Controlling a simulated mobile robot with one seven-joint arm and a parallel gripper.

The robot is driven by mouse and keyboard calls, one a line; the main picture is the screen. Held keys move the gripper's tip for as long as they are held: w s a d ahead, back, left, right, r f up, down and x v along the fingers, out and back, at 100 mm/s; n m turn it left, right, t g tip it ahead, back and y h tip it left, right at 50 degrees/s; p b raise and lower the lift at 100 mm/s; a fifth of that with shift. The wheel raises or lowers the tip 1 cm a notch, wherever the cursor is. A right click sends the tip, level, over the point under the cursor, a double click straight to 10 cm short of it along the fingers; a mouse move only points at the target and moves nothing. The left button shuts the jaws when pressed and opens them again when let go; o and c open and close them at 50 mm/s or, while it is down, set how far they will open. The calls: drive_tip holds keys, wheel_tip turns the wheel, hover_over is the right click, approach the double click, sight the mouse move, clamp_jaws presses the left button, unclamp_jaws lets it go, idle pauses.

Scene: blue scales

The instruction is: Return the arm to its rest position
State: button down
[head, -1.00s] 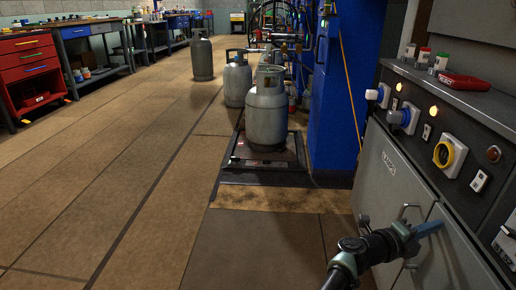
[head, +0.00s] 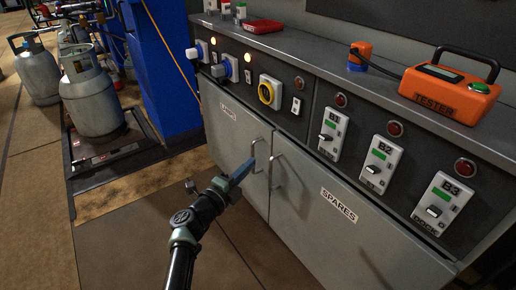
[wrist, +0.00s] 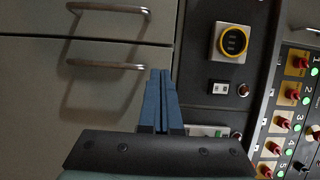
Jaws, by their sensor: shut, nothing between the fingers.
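My gripper (head: 241,171) is shut and empty, its blue fingers pressed together. In the head view it is in front of the grey cabinet (head: 236,143), close to the two door handles; I cannot tell whether it touches them. My arm reaches up to it from the bottom of the view. In the wrist view the shut fingers (wrist: 160,85) point at the cabinet front, with the handles (wrist: 106,65) to their left and the yellow-ringed rotary switch (wrist: 233,41) to their upper right.
The cabinet's top holds an orange tester (head: 450,85) and a red case (head: 264,27). Switches B1, B2 and B3 line its sloped panel. A gas cylinder (head: 92,98) stands on a floor scale (head: 117,150) at left, beside a blue column (head: 163,75). The floor in front is clear.

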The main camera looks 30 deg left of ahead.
drive_tip(key=shift+s+a+f+p, duration=0.1)
drive_tip(key=shift+s+a+p, duration=0.25)
drive_tip(key=shift+s, duration=0.6)
drive_tip(key=shift+s+a+p, duration=0.2)
drive_tip(key=shift+s+a, duration=0.15)
drive_tip(key=shift+s, duration=0.6)
drive_tip(key=w+d+r+n+t+y+p, duration=0.15)
drive_tip(key=w+d+r, duration=0.25)
drive_tip(key=r, duration=0.8)
drive_tip(key=w+d+r+n+t+y+p, duration=0.1)
drive_tip(key=w+d+r+n+t, duration=0.15)
drive_tip(key=r, duration=0.95)
drive_tip(key=s+d+r+n+t+y+p, duration=0.1)
drive_tip(key=d+r+n, duration=0.3)
drive_tip(key=r, duration=0.5)
drive_tip(key=d+r+n+t+y+p, duration=0.1)
drive_tip(key=d+r+n+t+y, duration=0.1)
drive_tip(key=d+r, duration=0.45)
drive_tip(key=s+d+r+n+t+h+p, duration=0.2)
drive_tip(key=s+d+r+n+h+p, duration=0.35)
drive_tip(key=s+d+r, duration=1.65)
wheel_tip(320, 180, up, 39)
drive_tip(key=a+n+p, duration=0.2)
drive_tip(key=p, duration=3.4)
drive_tip(key=shift+w+a, duration=0.35)
drive_tip(key=shift+w, duration=0.05)
